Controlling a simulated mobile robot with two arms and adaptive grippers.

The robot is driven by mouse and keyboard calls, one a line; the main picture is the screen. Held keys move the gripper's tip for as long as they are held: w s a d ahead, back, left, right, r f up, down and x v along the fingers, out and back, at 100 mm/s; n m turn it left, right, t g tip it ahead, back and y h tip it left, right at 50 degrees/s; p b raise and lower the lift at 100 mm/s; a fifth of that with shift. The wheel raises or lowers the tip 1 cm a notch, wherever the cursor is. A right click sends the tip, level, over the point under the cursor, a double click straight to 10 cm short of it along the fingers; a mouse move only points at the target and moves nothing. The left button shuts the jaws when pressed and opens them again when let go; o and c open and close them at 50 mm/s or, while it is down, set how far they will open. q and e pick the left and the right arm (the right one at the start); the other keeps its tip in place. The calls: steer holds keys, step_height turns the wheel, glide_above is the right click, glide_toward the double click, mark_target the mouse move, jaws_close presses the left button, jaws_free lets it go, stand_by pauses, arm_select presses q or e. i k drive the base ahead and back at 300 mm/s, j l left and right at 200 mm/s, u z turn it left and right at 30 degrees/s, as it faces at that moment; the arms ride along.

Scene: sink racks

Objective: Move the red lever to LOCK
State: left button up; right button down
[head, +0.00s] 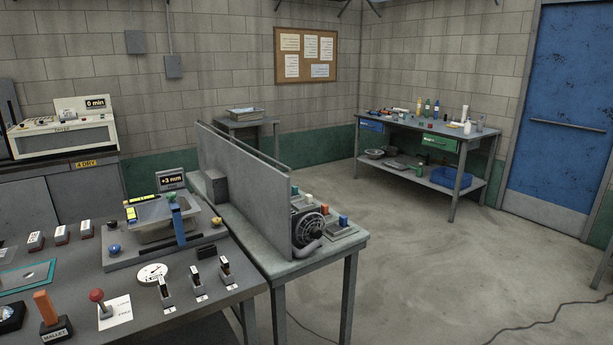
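A lever with a red ball knob (97,296) stands on the workbench at the lower left of the head view. Its short stem rises from a white card (120,312) with small print that I cannot read for sure. The stem leans a little to the left. I cannot make out a LOCK mark anywhere. Neither of my grippers is in view.
An orange-handled mallet (47,309) stands left of the lever. A white round dial (152,272) and several small labelled blocks are behind and right. A fixture with a blue clamp (178,224) sits farther back. A tall grey panel (243,178) bounds the right side.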

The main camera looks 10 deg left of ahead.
mark_target(97, 294)
steer(key=j+u, duration=0.1)
steer(key=u, duration=0.35)
steer(key=j+u, duration=0.1)
steer(key=u, duration=0.8)
steer(key=i+j, duration=0.05)
